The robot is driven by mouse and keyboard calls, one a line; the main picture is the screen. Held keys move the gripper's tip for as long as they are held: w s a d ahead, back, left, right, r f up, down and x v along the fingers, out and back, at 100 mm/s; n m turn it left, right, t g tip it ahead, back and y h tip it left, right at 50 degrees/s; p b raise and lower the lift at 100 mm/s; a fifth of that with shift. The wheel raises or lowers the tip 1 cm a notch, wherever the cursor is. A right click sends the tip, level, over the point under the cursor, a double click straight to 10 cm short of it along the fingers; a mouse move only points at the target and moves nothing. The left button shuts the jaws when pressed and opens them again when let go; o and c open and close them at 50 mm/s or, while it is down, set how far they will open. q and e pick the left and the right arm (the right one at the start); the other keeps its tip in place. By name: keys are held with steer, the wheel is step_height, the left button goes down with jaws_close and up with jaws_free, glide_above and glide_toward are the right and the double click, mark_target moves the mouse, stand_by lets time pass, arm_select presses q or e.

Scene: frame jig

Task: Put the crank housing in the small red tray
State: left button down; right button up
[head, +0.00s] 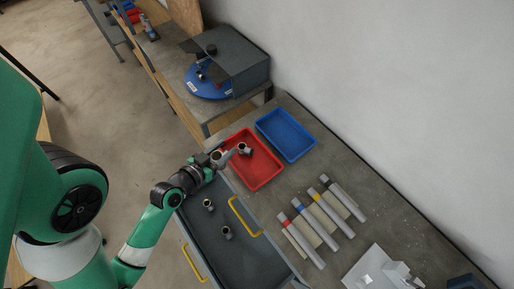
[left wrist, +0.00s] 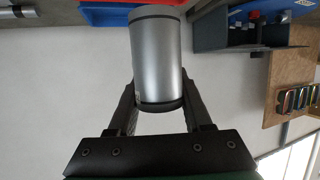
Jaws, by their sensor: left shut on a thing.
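The small red tray (head: 262,181) stands on the grey bench, left of the blue tray. My left gripper (head: 216,161) is at the red tray's left edge, shut on a grey cylindrical part, which I take to be the crank housing (head: 218,156). In the left wrist view the part (left wrist: 158,62) is a silver cylinder with dark end bands between the fingers (left wrist: 158,112). A similar grey fitting (head: 245,149) shows at the red tray's far end; I cannot tell whether it rests inside. My right gripper is out of view.
A grey drawer-like tray with yellow handles (head: 246,218) holds two small fittings (head: 208,205) (head: 227,233). The blue tray (head: 286,135) looks empty. Several colour-banded bars (head: 317,222) lie to the right. A grey machine (head: 235,62) stands behind on another bench.

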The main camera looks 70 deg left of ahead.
arm_select(q)
steer(key=shift+d+f, duration=0.1)
steer(key=shift+w+d+f, duration=0.1)
steer(key=shift+w, duration=0.1)
steer(key=w+f+b, duration=0.1)
steer(key=w+f, duration=0.2)
steer(key=w, duration=0.1)
steer(key=w+f+b, duration=0.1)
steer(key=w+f, duration=0.2)
steer(key=w, duration=0.1)
steer(key=w+f+b, duration=0.2)
steer(key=w+f, duration=0.1)
steer(key=w, duration=0.1)
steer(key=shift+w+a, duration=0.25)
steer(key=shift+w, duration=0.15)
steer(key=shift+w+f+b, duration=0.15)
steer(key=shift+f+b, duration=0.15)
step_height(320, 180, down, 3)
steer(key=shift+f+b, duration=0.1)
steer(key=shift+b, duration=0.5)
steer(key=shift+w, duration=0.1)
